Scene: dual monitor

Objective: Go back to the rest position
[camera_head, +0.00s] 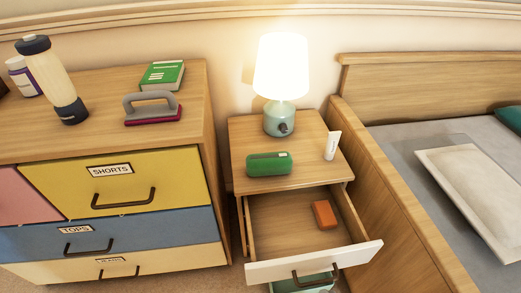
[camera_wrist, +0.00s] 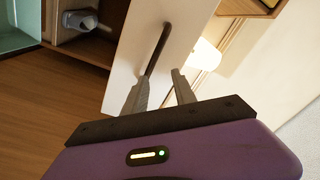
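My gripper (camera_wrist: 160,76) shows only in the wrist view. Its two grey fingers stand apart with a gap between them, and I see nothing held. A white drawer front with a dark bar handle (camera_wrist: 155,48) lies just beyond the fingertips; the handle's near end appears close to the left finger, and I cannot tell if they touch. In the head view, the nightstand's top drawer (camera_head: 290,266) is pulled open, with an orange-brown block (camera_head: 324,214) inside. My arm and gripper are not visible in the head view.
On the nightstand (camera_head: 236,131) are a lit lamp (camera_head: 281,70), a green speaker-like object (camera_head: 269,164) and a white tube (camera_head: 332,145). A dresser (camera_head: 112,190) stands left, a bed (camera_head: 400,215) right. A grey object (camera_wrist: 84,22) sits in an open compartment in the wrist view.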

